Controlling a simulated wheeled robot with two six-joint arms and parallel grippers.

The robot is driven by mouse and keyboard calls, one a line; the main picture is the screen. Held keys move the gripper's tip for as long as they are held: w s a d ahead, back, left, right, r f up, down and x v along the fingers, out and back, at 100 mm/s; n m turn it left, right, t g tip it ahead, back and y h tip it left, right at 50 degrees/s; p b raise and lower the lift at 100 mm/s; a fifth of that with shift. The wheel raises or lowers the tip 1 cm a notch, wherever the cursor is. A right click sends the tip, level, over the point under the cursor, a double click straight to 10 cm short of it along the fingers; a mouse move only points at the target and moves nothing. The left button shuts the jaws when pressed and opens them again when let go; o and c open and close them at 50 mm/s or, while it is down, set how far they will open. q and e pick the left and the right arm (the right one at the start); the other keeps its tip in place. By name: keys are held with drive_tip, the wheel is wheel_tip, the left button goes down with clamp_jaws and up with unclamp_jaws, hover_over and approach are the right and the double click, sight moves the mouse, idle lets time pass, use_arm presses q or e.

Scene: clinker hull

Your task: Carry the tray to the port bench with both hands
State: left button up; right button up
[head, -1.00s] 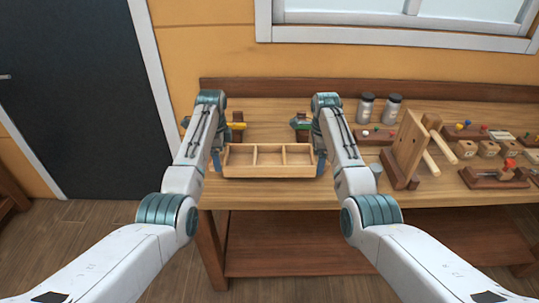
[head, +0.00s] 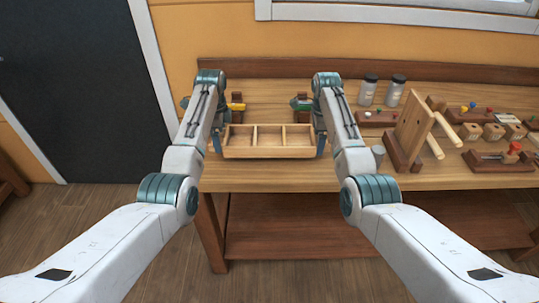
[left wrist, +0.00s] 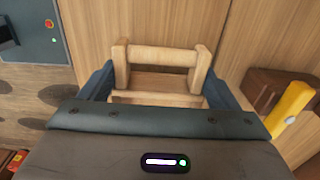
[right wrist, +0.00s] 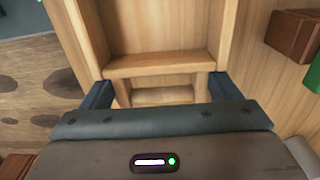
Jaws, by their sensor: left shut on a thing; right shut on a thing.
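The tray (head: 268,153) is a pale wooden box with three open compartments, which look empty. It is level at the left front part of the wooden bench; I cannot tell whether it rests on the top or is just above it. My left gripper (head: 217,141) is shut on the tray's left end, and a round handle bar (left wrist: 160,55) shows between its fingers in the left wrist view. My right gripper (head: 320,141) is shut on the tray's right end. In the right wrist view the tray's end wall (right wrist: 160,63) lies just beyond the fingers.
The bench (head: 300,178) has a yellow-handled item (head: 237,106) and a green item (head: 300,102) behind the tray. To the right stand an upright wooden block with pegs (head: 412,125), two jars (head: 368,90) and several small blocks. A dark door (head: 70,90) is at left.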

use_arm(q)
drive_tip(key=shift+f+b, duration=1.5)
drive_tip(key=shift+f, duration=0.3)
use_arm(e)
drive_tip(key=shift+f, duration=1.75)
use_arm(q)
drive_tip(key=o, duration=1.1)
drive_tip(key=shift+r, duration=0.2)
use_arm(e)
drive_tip(key=o, duration=1.1)
drive_tip(key=shift+r, duration=0.3)
use_arm(q)
wheel_tip(320, 180, up, 12)
use_arm(e)
wheel_tip(320, 180, up, 12)
drive_tip(key=shift+f, duration=0.2)
